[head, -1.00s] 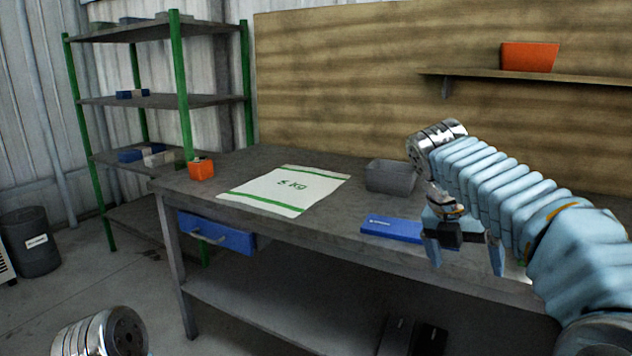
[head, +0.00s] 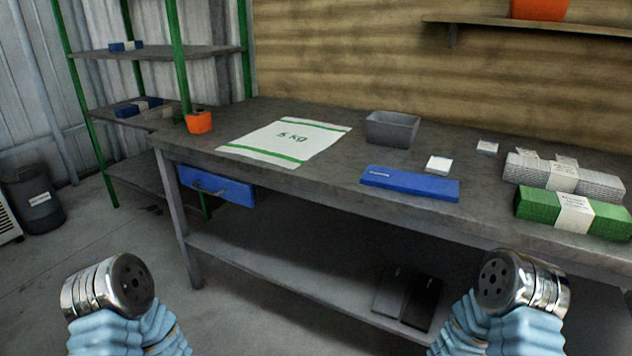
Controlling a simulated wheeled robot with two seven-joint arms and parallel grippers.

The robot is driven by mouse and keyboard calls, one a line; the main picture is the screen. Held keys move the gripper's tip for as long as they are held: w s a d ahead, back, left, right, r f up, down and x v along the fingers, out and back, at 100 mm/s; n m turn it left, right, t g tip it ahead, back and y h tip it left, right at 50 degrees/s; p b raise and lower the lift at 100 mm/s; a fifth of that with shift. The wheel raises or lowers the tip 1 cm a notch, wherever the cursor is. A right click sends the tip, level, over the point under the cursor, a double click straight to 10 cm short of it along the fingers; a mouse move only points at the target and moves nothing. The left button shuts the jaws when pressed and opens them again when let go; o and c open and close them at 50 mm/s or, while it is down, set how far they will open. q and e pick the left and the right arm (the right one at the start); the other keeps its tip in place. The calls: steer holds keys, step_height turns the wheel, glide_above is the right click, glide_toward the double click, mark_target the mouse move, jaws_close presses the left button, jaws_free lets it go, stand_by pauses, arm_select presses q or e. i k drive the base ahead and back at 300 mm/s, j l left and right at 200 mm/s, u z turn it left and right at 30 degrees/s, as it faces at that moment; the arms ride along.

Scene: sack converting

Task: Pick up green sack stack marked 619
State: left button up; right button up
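A green stack (head: 538,206) with a white paper band lies at the right end of the workbench (head: 330,185), near the front edge. The print on its band is too small to read, so I cannot confirm 619. A grey-white stack (head: 600,184) with white labels lies just behind it. My two arms show at the bottom left and bottom right, in front of the bench and apart from the stacks. Neither of my grippers is in the picture.
A flat white sack (head: 285,142), a grey bin (head: 391,129), a blue box (head: 410,184) and small white pads (head: 439,164) lie on the bench. An orange pot (head: 199,122) stands at the left end. A blue drawer (head: 216,186) hangs below.

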mark_target(575, 213)
steer(key=i+l+z, duration=0.15)
steer(key=l+z, duration=0.15)
steer(key=l, duration=0.2)
steer(key=i+l+z, duration=0.65)
steer(key=l, duration=0.25)
steer(key=k, duration=0.1)
